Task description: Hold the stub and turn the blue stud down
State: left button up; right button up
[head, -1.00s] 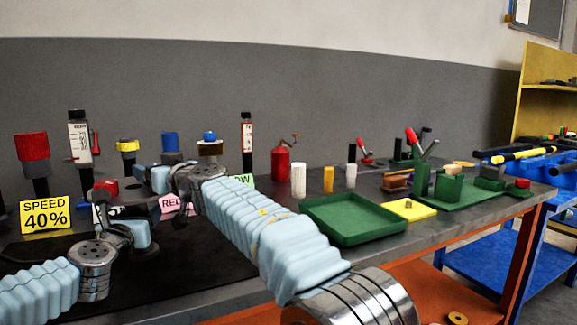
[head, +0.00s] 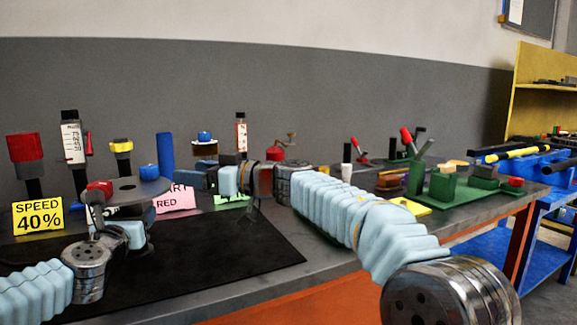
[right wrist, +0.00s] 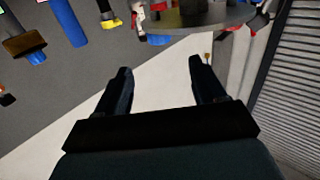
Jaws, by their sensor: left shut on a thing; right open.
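A grey round disc (head: 128,190) stands tilted at the left of the bench, a red stub (head: 99,187) at its left front edge. My left gripper (head: 96,198) is shut on the stub; its fingertips are partly hidden. A blue stud (head: 149,172) shows at the disc's far edge. My right gripper (head: 188,179) is to the right of the disc, pointing left at it, apart from the stud. In the right wrist view its two fingers (right wrist: 163,85) are open with nothing between them. The disc (right wrist: 222,18) and blue stud (right wrist: 158,39) show beyond the fingertips there.
A tall blue cylinder (head: 165,155) stands behind the disc, and a blue-knobbed holder (head: 204,150) right of it. A yellow speed sign (head: 38,215) and pink sign (head: 174,200) stand nearby. The black mat (head: 230,250) is clear in front.

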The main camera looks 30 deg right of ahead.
jog(key=w+d+r+m+t+h, duration=0.2)
jog(key=w+r+m+t+h, duration=0.2)
jog(key=r+m+t+h, duration=0.35)
jog(key=g+h, duration=0.3)
jog(key=g, duration=0.3)
send_near(151, 167)
jog(key=shift+g, duration=0.25)
jog(key=x, duration=1.1)
jog(key=shift+w+a+r, duration=0.1)
jog(key=shift+w+r, duration=0.1)
jog(key=shift+w, duration=0.05)
jog(key=shift+w+n+y, duration=0.1)
jog(key=shift+n+y, duration=0.15)
jog(key=shift+n, duration=0.1)
jog(key=shift+n+y, duration=0.4)
jog(key=shift+y, duration=0.1)
jog(key=v, duration=1.2)
jog(key=w+d+f+n+h, duration=0.1)
jog(key=d+f+n+h, duration=0.1)
jog(key=d+n, duration=0.6)
jog(key=w+d+f+n+t+h, duration=0.1)
jog(key=d+n, duration=0.6)
jog(key=d, duration=1.2)
notch_tip(151, 167, down, 2)
jog(key=w+h, duration=0.1)
jog(key=h, duration=0.2)
jog(key=shift+d+f+n, duration=0.2)
jog(key=shift+d+n, duration=0.05)
jog(key=shift+n, duration=0.15)
